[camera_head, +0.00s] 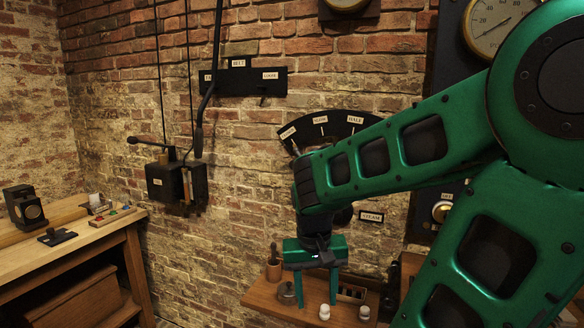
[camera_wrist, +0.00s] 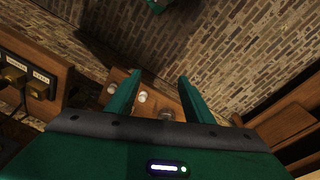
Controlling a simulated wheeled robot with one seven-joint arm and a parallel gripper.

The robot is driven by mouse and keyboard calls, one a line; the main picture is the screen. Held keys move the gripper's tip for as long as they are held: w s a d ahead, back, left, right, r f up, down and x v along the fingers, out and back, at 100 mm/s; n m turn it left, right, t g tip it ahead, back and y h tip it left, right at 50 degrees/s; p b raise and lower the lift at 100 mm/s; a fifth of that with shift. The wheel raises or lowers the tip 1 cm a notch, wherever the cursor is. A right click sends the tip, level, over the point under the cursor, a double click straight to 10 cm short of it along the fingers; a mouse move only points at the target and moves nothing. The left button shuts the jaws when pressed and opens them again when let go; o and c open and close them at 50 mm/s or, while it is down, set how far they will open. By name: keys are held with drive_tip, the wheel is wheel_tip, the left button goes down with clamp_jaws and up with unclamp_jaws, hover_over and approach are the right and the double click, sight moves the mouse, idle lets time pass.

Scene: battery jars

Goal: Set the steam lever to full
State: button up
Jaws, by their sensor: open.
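The black curved steam plate (camera_head: 322,131) is on the brick wall in the head view. Its SLOW and HALF labels are readable, and its right part is hidden behind my arm. A STEAM label (camera_head: 371,216) sits lower on the wall. My arm covers most of the area between them, so I cannot make out the lever or its setting. My gripper (camera_head: 316,287) hangs below the plate, open and empty, fingers pointing down over a wooden shelf (camera_head: 262,300). The wrist view shows the two spread fingers (camera_wrist: 159,82) with nothing between them.
White knobs (camera_head: 324,312) and a lidded pot (camera_head: 287,292) stand on the shelf close to the fingers. A black belt plate (camera_head: 250,82) and a switch box with a lever (camera_head: 165,182) are on the wall to the left. A wooden bench (camera_head: 90,238) stands at far left.

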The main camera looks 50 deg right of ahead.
drive_tip(key=w+d+m+h, duration=0.3)
drive_tip(key=w+d+h, duration=0.1)
drive_tip(key=w+d, duration=0.55)
drive_tip(key=m+t+h, duration=0.2)
drive_tip(key=t+h, duration=0.1)
drive_tip(key=h, duration=0.9)
approach(290, 165)
drive_tip(key=d, duration=0.5)
drive_tip(key=w+d, duration=0.1)
drive_tip(key=d, duration=0.3)
drive_tip(key=w+d, duration=0.1)
drive_tip(key=d, duration=0.2)
drive_tip(key=shift+w+d+f, duration=0.1)
drive_tip(key=shift+d+f, duration=0.15)
drive_tip(key=shift+f, duration=0.1)
clamp_jaws()
drive_tip(key=shift+d+r, duration=0.1)
drive_tip(key=shift+r, duration=0.05)
drive_tip(key=shift+s+d+r+m, duration=0.15)
drive_tip(key=shift+s+m, duration=0.1)
drive_tip(key=shift+m, duration=0.15)
